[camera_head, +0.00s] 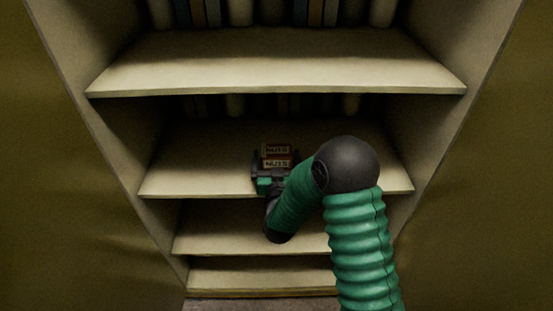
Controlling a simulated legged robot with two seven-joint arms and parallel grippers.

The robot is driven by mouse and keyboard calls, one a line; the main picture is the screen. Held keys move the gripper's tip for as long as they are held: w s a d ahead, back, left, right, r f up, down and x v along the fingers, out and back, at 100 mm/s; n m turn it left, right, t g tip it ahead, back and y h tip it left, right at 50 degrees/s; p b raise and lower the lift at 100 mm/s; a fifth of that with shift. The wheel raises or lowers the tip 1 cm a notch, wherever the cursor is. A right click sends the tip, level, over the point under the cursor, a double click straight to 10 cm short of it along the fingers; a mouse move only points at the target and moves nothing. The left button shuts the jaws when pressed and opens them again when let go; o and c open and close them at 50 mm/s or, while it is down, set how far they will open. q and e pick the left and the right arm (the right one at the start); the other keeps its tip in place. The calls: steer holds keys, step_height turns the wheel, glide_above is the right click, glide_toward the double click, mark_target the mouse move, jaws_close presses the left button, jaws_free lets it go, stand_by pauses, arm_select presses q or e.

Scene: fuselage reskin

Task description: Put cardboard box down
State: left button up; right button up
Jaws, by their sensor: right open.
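A small cardboard box (276,153) with the dark word "NUTS" on its faces is at the second shelf from the top of those in view. My right gripper (273,170) is open at the box, with dark fingers showing to its left and right. The gripper's body hides the box's lower part, so I cannot tell whether the fingers touch it. The shelf board (200,180) under the box is pale and bare around it. My left gripper is not in view.
Another shelf board (275,75) runs above the box, with books at its back. Lower boards (215,235) look empty. Cabinet side walls close in on both sides. My green right arm covers the right middle of the view.

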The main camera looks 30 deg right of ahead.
steer(key=p+v, duration=0.1)
steer(key=v, duration=0.7)
steer(key=shift+s+a, duration=0.1)
steer(key=shift+s, duration=0.05)
steer(key=shift+p+v, duration=0.9)
steer(key=shift+v, duration=0.95)
